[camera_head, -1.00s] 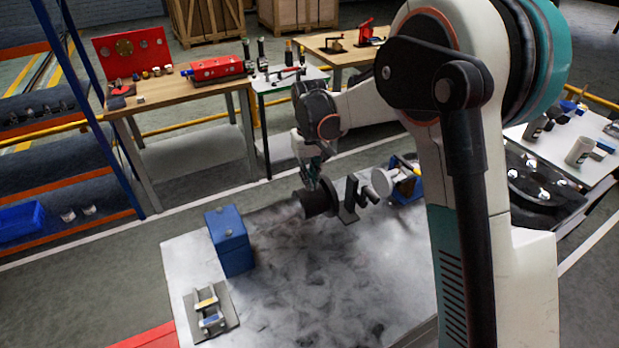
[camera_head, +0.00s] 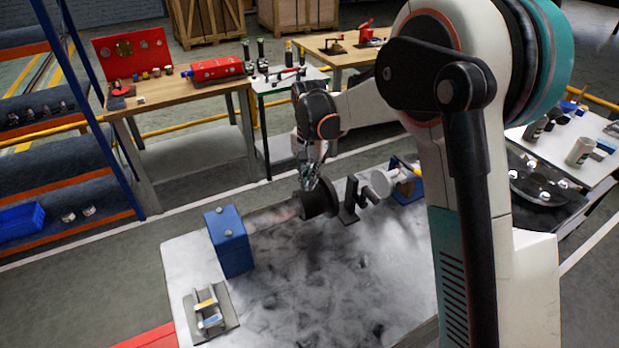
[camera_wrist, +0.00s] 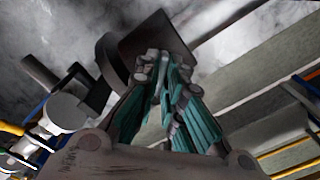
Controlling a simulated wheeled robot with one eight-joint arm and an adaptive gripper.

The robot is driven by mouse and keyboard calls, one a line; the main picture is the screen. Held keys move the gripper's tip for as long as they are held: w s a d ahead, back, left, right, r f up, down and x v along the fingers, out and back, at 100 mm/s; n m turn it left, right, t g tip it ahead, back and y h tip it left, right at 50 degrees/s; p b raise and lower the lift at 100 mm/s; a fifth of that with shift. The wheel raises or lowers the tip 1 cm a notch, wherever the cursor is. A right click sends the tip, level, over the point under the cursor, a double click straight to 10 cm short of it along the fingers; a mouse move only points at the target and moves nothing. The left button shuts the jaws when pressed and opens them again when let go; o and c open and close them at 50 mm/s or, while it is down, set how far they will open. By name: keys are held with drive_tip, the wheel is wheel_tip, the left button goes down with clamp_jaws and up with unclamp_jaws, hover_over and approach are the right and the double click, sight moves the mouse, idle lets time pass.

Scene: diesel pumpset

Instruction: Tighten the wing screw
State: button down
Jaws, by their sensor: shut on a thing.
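In the wrist view, the fingertips of my gripper (camera_wrist: 164,63) are closed together against the housing's dark top (camera_wrist: 153,36). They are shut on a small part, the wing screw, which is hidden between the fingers. I cannot make out its wings or how far it sits in. A dark bracket (camera_head: 349,200) and a light cylindrical part (camera_head: 382,183) stand to the right of the housing.
A blue block (camera_head: 229,241) and a small fixture on a grey plate (camera_head: 211,310) stand on the left of the smudged bench (camera_head: 320,290). The bench's front middle is clear. A wooden table (camera_head: 180,93) with red parts stands behind.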

drive_tip(key=shift+r, duration=0.1)
idle(0.4)
drive_tip(key=c, duration=1.7)
unclamp_jaws()
wheel_tip(320, 180, up, 12)
drive_tip(key=shift+f, duration=0.1)
